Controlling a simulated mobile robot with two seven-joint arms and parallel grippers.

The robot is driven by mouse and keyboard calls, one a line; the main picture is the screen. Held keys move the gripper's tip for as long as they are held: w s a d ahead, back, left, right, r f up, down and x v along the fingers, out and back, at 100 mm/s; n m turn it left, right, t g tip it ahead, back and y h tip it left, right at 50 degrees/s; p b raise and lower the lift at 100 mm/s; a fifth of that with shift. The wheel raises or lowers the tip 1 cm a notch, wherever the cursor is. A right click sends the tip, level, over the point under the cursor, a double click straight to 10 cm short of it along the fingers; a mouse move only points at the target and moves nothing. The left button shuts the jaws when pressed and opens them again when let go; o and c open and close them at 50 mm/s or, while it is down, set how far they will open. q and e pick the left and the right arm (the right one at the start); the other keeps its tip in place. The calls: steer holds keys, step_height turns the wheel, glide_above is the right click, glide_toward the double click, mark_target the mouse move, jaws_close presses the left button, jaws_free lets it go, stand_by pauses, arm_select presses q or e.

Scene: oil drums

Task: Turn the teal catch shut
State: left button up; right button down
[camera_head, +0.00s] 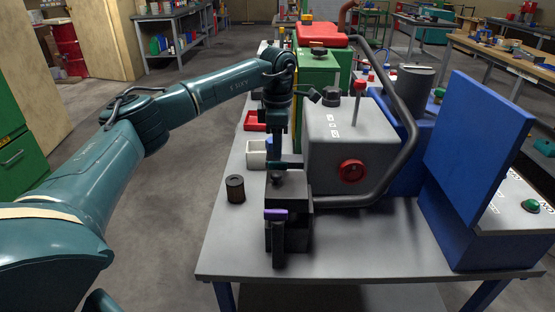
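I cannot make out a teal catch for certain in the head view. My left gripper (280,183) points down over the near left part of the grey table (370,270), beside the grey machine. Its fingers are dark and small, so I cannot tell whether they are open or shut, or whether they touch anything. My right gripper is not in view.
A grey machine (325,150) with a red knob (352,170) and a curved dark pipe stands right of the gripper. A blue box (470,140) with a raised panel and green button (530,205) is further right. A dark can (235,188) stands left. The table's front middle is clear.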

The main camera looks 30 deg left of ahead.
mark_target(278, 162)
arm_select(q)
steer(key=shift+f, duration=2.4)
jaws_close()
